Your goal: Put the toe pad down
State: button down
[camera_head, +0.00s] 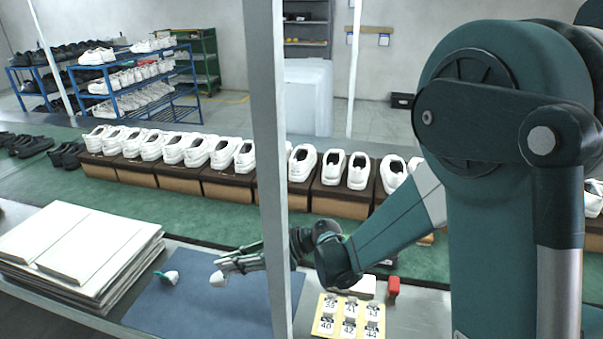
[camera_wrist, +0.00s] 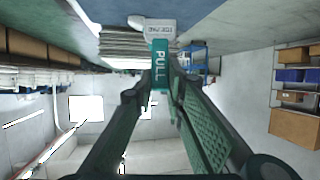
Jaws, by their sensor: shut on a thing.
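My gripper (camera_head: 222,264) reaches in from the right over the blue mat (camera_head: 190,309). Its two fingers (camera_wrist: 162,88) are closed on the teal PULL tab (camera_wrist: 160,66) of a white toe pad (camera_wrist: 152,24). The same toe pad shows in the head view (camera_head: 218,280), hanging just below the fingertips. It is over the mat or very near it; I cannot tell whether it touches. A second white toe pad with a teal tab (camera_head: 170,278) lies on the mat to the left, apart from my gripper.
A stack of white sheets (camera_head: 85,250) stands left of the mat. A grey post (camera_head: 268,120) crosses the head view and partly hides my arm. Yellow number cards (camera_head: 348,316) and a red block (camera_head: 393,287) are at right. White shoes line the belt behind.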

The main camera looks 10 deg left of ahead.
jog(key=shift+w, duration=0.1)
jog(key=w+d+m+t+h, duration=0.2)
jog(key=w+d+m+t, duration=0.75)
jog(key=w+d, duration=1.4)
jog(key=w+d+r+m+t+h, duration=0.1)
jog(key=w+d+m+t+h, duration=0.1)
jog(key=d, duration=0.9)
jog(key=w+d+m+t+h, duration=0.2)
jog(key=d+m, duration=0.1)
jog(key=d, duration=0.8)
jog(key=w+d+r+m+t+h, duration=0.1)
jog(key=w+d+m+t+h, duration=0.1)
jog(key=d, duration=1)
jog(key=shift+w+r+m+h, duration=0.15)
jog(key=shift+r+m+h, duration=0.2)
jog(key=shift+h, duration=0.25)
jog(key=shift+a, duration=0.2)
